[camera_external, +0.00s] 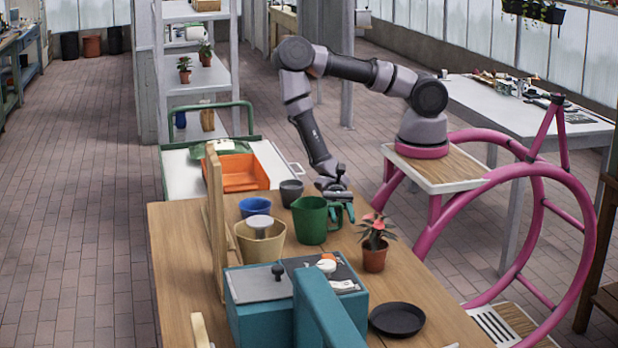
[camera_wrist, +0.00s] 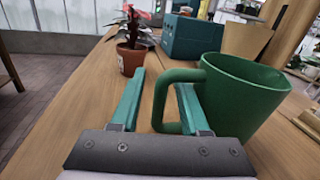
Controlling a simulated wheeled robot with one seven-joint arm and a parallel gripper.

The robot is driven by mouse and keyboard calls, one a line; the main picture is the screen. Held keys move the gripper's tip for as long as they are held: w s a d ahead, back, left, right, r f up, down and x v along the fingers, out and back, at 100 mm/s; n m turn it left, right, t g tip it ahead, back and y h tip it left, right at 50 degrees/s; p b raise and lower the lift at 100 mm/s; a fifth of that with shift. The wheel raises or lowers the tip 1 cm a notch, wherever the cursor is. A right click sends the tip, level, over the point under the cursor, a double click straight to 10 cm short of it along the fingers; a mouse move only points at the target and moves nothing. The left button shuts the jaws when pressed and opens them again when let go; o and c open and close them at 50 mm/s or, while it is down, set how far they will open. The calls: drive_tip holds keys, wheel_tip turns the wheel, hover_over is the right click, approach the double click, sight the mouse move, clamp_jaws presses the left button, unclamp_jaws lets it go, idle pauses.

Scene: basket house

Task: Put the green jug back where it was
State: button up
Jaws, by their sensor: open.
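The green jug (camera_external: 310,222) stands upright on the wooden table (camera_external: 180,290), with its handle toward my gripper. In the wrist view the jug (camera_wrist: 245,98) fills the right side, and its rim looks empty as far as it shows. My gripper (camera_external: 342,212) is open beside the jug. In the wrist view the upright part of the handle lies between the two teal fingers of my gripper (camera_wrist: 161,88). The right finger overlaps the handle's opening. I cannot tell whether either finger touches the handle.
A potted red-flowered plant (camera_external: 375,250) stands just right of the jug. A tan pot (camera_external: 260,245), blue cup (camera_external: 255,207) and dark cup (camera_external: 291,192) stand to its left. A teal box (camera_external: 245,315) and black plate (camera_external: 397,318) are nearer the camera.

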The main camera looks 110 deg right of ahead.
drive_tip(key=d, duration=0.3)
drive_tip(key=s+d, duration=0.1)
drive_tip(key=d, duration=0.3)
drive_tip(key=s+d, duration=0.1)
drive_tip(key=d, duration=0.3)
drive_tip(key=shift+s, duration=0.15)
drive_tip(key=s+d+r+n+t+h, duration=0.1)
drive_tip(key=s+d+r+n+h, duration=0.2)
drive_tip(key=r, duration=0.9)
drive_tip(key=s+d+r+n+t+h, duration=0.1)
drive_tip(key=s+d+r+n+h, duration=0.3)
drive_tip(key=d+r+n+h, duration=0.3)
drive_tip(key=s+d+r+n+t+h, duration=0.1)
drive_tip(key=s+d+r+n+h, duration=0.3)
drive_tip(key=r, duration=1.3)
drive_tip(key=d+n+h, duration=0.1)
drive_tip(key=d, duration=0.2)
drive_tip(key=shift+d+t+h, duration=0.3)
drive_tip(key=shift+t, duration=0.1)
